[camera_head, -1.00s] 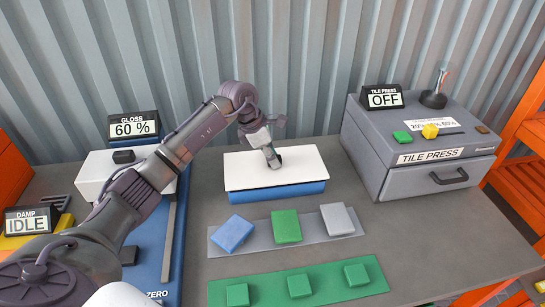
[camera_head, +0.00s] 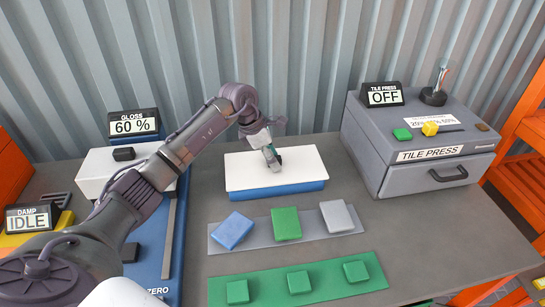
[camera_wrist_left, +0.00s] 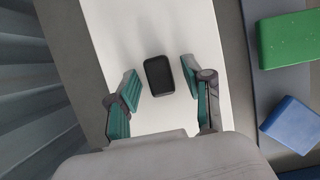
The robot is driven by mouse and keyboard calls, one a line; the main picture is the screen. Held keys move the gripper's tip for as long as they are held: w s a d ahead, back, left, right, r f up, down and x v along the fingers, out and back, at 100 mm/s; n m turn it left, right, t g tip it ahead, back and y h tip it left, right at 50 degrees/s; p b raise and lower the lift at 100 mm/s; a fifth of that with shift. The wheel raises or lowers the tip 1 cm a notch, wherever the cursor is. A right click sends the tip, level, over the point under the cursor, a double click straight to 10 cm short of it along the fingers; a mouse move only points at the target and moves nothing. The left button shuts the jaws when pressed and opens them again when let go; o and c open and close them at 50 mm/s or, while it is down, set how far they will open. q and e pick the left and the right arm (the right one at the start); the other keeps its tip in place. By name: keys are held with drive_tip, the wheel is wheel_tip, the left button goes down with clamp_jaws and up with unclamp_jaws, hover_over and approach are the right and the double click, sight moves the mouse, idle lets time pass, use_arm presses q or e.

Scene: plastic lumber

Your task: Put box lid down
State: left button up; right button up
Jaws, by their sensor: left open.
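The white box lid (camera_head: 245,172) lies flat on top of the blue box (camera_head: 290,189) at the back middle of the table. Its black handle (camera_wrist_left: 158,76) shows in the left wrist view. My left gripper (camera_head: 271,160) is at the handle above the lid. In the left wrist view, its teal-padded fingers (camera_wrist_left: 160,84) are open on either side of the handle, with gaps between. In the head view, the fingers partly hide the handle. My right gripper is not in view.
A grey strip (camera_head: 257,240) with blue, green and grey tiles lies in front of the box. A green mat (camera_head: 268,290) with green tiles lies nearer. The tile press (camera_head: 425,150) stands right; the gloss meter (camera_head: 134,123) stands left. A corrugated wall is behind.

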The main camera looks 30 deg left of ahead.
use_arm(q)
drive_tip(key=shift+a+r, duration=0.15)
drive_tip(key=shift+r, duration=0.3)
drive_tip(key=b+v, duration=0.2)
drive_tip(key=v, duration=0.9)
drive_tip(key=shift+s+b, duration=0.2)
drive_tip(key=shift+b, duration=0.1)
drive_tip(key=shift+r, duration=0.15)
